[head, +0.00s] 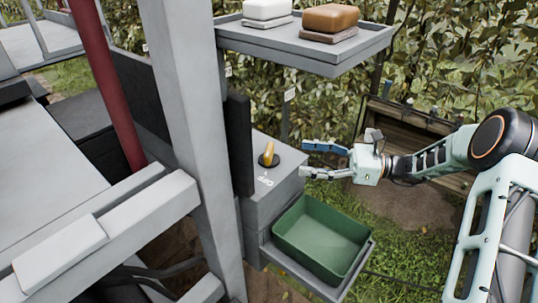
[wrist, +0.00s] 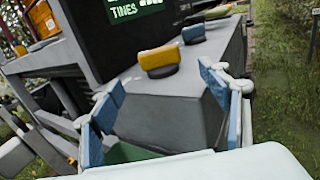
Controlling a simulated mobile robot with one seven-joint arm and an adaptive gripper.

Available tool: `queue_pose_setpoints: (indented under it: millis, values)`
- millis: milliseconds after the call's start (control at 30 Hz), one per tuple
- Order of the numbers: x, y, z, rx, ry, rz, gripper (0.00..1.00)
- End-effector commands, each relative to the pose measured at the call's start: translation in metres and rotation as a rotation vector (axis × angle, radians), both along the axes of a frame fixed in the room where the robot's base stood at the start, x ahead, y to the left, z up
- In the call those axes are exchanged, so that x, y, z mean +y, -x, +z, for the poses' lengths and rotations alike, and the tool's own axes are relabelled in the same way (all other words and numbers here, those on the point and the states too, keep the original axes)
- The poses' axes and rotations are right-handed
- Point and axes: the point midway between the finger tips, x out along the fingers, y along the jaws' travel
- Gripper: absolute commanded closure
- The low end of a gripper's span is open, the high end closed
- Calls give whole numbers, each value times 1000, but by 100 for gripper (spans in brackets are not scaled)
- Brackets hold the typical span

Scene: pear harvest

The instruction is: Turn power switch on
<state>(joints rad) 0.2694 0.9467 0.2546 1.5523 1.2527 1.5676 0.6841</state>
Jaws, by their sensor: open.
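In the wrist view a yellow knob (wrist: 160,60) sits near the box's edge, ahead of the fingers. A blue knob (wrist: 193,34) and another yellow piece (wrist: 218,12) stand behind it. My gripper (head: 305,159) is open and empty, to the right of the knob and apart from it. Its blue-padded fingers (wrist: 160,88) frame the box's front face in the wrist view.
A green bin (head: 320,238) sits on a low shelf below my gripper. A grey upper shelf (head: 305,45) holds a white and a brown block. A grey post (head: 190,130) and black panel (head: 239,140) stand left of the knob. Foliage and a wooden crate (head: 410,125) are behind.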

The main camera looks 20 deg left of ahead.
Motion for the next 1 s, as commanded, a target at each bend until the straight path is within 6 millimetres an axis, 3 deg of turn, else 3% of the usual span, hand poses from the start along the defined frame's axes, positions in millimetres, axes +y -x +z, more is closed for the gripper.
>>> queue_pose_setpoints:
  millis: [500,700,1000]
  values:
    - [87,13,0,2,3,3,30]
    - [100,14,0,0,4,2,30]
    - [101,14,-1,0,4,1,34]
